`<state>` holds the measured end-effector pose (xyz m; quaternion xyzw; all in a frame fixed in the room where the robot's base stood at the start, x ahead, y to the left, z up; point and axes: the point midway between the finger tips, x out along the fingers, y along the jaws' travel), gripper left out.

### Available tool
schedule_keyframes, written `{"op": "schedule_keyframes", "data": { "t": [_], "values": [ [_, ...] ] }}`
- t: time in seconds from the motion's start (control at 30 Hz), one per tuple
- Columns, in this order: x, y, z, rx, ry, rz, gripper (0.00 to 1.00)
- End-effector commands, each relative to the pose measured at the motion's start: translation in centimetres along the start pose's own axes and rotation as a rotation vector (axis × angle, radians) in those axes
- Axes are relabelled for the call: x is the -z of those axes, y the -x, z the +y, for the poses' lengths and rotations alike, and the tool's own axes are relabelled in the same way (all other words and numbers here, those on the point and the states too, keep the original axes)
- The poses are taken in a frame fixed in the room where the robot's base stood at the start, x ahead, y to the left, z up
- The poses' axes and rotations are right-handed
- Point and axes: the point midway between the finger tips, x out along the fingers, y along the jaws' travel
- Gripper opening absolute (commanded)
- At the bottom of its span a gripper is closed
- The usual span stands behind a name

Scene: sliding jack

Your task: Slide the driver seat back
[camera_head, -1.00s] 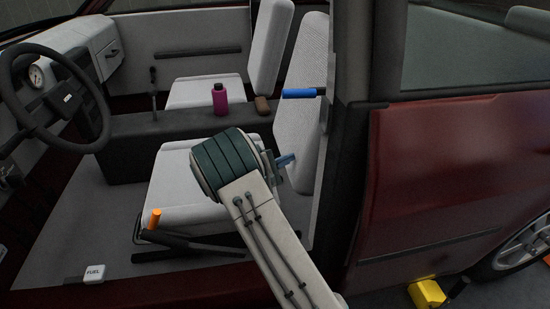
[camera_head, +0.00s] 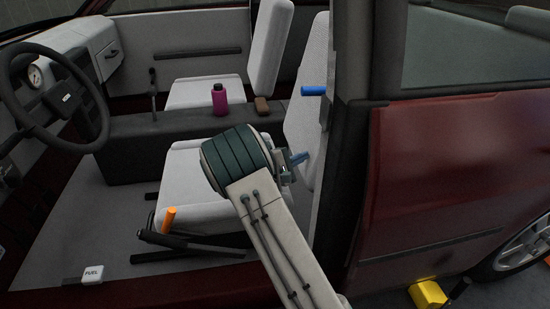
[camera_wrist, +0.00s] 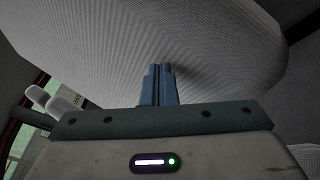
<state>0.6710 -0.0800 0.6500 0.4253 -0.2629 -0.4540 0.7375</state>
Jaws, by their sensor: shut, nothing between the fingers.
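The driver seat is light grey, with its cushion (camera_head: 185,192) behind my arm and its backrest (camera_head: 308,120) beside the dark door pillar. An orange-tipped lever (camera_head: 169,219) stands at the front lower side of the seat, by the dark rail. A blue handle (camera_head: 314,91) sticks out from the upper backrest. My gripper (camera_head: 301,158) is at the lower front of the backrest. In the wrist view its blue fingers (camera_wrist: 158,85) are together and empty, with tips at or very near the textured backrest (camera_wrist: 180,40). I cannot tell for sure whether they touch.
The steering wheel (camera_head: 62,98) is at the left. A purple bottle (camera_head: 219,100) and a brown item (camera_head: 262,105) sit on the centre console (camera_head: 150,130). The dark pillar (camera_head: 347,180) stands right of my arm. A FUEL lever (camera_head: 92,275) is on the floor.

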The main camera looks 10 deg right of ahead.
Motion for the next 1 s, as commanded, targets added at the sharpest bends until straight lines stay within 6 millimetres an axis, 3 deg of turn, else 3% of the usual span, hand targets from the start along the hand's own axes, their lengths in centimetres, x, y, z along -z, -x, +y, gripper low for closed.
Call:
{"op": "schedule_keyframes", "data": {
  "t": [1.0],
  "values": [
    [0.1,9.7,0.1,-0.001,0.000,0.003,0.00]
  ]
}}
